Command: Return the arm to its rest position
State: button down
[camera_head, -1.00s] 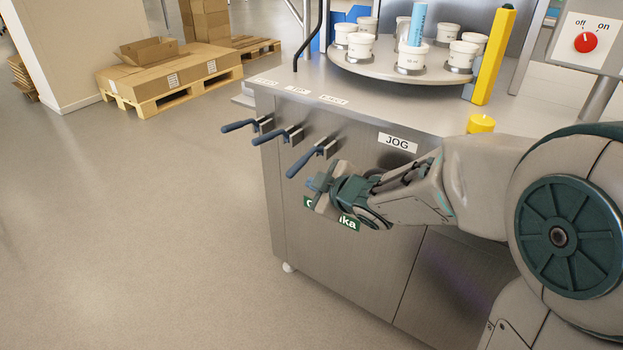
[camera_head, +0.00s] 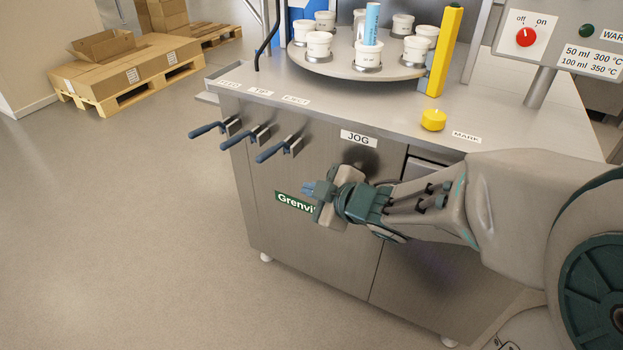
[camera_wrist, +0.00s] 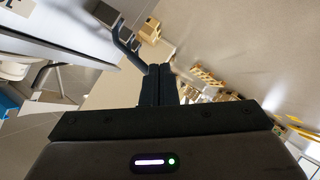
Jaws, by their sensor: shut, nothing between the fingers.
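My gripper (camera_head: 312,189) is in front of the steel machine's front panel (camera_head: 300,235), near the green label, below and to the right of the levers. It is shut and empty. In the wrist view my gripper's dark fingers (camera_wrist: 158,85) are together, with a blue-handled lever (camera_wrist: 128,45) showing beyond and to the left of them. My arm reaches in from the right of the head view. Whether the gripper touches the panel cannot be told.
Three blue-handled levers (camera_head: 262,136) stick out from the machine's front. A yellow button (camera_head: 433,119) sits on the top near the edge. A turntable (camera_head: 350,68) carries several white cups. A pallet with boxes (camera_head: 130,75) stands at the back left. The left floor is clear.

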jog(key=s+d+r+m+h+p, duration=0.1)
jog(key=d+r+m+h+p, duration=0.8)
jog(key=d+r+p, duration=0.45)
jog(key=s+d+r+m+g+p, duration=0.1)
jog(key=s+r+m+g+p, duration=0.2)
jog(key=s, duration=0.4)
jog(key=s+d+r+m+g+p, duration=0.1)
jog(key=s+r+m+g+p, duration=0.3)
jog(key=s+r+m+p, duration=0.1)
jog(key=shift+s+r+y+p, duration=0.4)
jog(key=shift+s+r+p, duration=0.5)
jog(key=shift+p, duration=0.45)
jog(key=shift+s+f, duration=0.1)
jog(key=shift+f, duration=0.05)
